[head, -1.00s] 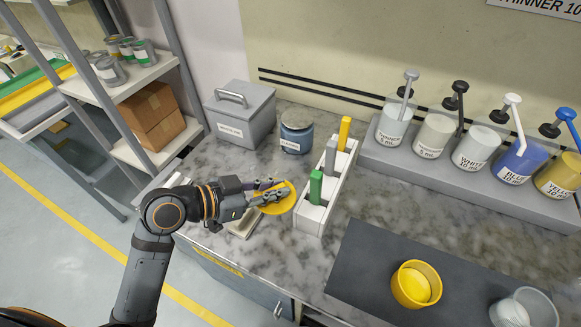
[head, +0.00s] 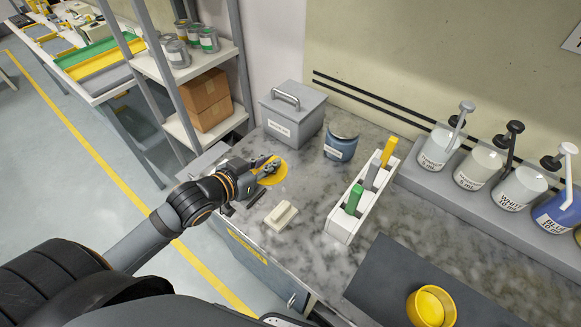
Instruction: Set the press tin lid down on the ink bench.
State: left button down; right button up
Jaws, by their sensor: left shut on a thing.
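The round yellow press tin lid (head: 273,175) is in the fingers of my left gripper (head: 266,164). The gripper is shut on the lid's edge, and its fingers hide part of the lid. The lid is low over the left part of the grey marbled ink bench (head: 300,250), in front of the grey metal box. I cannot tell whether it touches the bench top. A yellow tin (head: 432,307) with yellow contents is open at the lower right. My right gripper is not in view.
Near the lid are the grey box (head: 292,115), a blue-labelled jar (head: 340,147), a cream block (head: 281,214) and a white rack (head: 345,222) of coloured-handled tools. Pump bottles (head: 437,150) stand at the right. Bare bench lies between block and rack.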

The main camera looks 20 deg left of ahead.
pick_arm(q)
jog(key=b+x, duration=0.1)
jog(key=x, duration=0.2)
jog(key=shift+w+f, duration=0.35)
jog(key=w+f, duration=0.2)
jog(key=w, duration=0.1)
jog(key=w+f, duration=0.2)
jog(key=w, duration=0.1)
jog(key=w+d+f, duration=0.1)
jog(key=w+f, duration=0.2)
jog(key=shift+w+f, duration=0.15)
jog(key=shift+f, duration=0.05)
notch_tip(320, 180, down, 3)
jog(key=shift+w+f+p, duration=0.15)
jog(key=shift+p, duration=0.5)
jog(key=shift+f+b, duration=0.65)
jog(key=shift+f, duration=0.1)
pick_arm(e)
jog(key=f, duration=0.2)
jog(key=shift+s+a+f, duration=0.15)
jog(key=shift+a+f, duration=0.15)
pick_arm(q)
jog(key=c, duration=1.4)
grip_release()
jog(key=shift+o, duration=0.2)
